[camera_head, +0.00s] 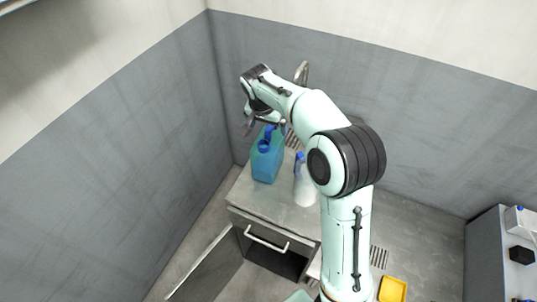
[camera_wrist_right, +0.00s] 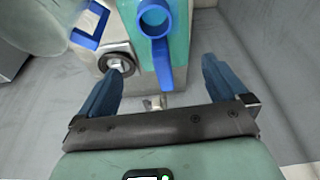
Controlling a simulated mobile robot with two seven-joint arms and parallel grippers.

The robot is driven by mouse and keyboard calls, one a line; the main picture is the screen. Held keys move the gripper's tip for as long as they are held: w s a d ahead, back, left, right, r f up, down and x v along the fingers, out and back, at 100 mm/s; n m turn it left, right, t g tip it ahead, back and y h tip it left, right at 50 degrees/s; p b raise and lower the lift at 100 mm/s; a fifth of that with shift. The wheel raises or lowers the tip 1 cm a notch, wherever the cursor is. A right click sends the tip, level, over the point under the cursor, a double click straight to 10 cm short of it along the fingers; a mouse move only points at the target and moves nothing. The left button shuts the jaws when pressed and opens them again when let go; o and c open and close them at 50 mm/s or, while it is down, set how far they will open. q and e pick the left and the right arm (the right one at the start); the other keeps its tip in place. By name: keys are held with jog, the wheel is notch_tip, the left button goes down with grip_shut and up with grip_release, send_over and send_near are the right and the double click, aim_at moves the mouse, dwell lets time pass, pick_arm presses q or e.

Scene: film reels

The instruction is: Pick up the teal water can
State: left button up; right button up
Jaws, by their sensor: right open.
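The teal water can (camera_head: 266,166) stands upright on the metal counter, with a blue cap and blue handle on top. My right gripper (camera_head: 265,126) is above the can's top in the head view. In the right wrist view, the can (camera_wrist_right: 178,62) shows ahead, with its round blue cap and a blue bar in front of it. My right gripper (camera_wrist_right: 160,88) is open, one dark blue finger on each side, and nothing is held between them. The can's lower part is out of the wrist view. My left gripper is not in view.
A white bottle with a blue top (camera_head: 304,188) stands on the counter (camera_head: 274,207) right of the can, close to my right arm. A metal tap (camera_head: 301,72) is behind. Grey walls close in at left and back. A yellow tray (camera_head: 393,289) is at lower right.

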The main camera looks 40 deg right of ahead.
aim_at(268, 130)
jog(key=shift+a+x, duration=0.2)
jog(key=shift+x, duration=2.8)
jog(key=shift+w, duration=0.15)
jog(key=c, duration=1.8)
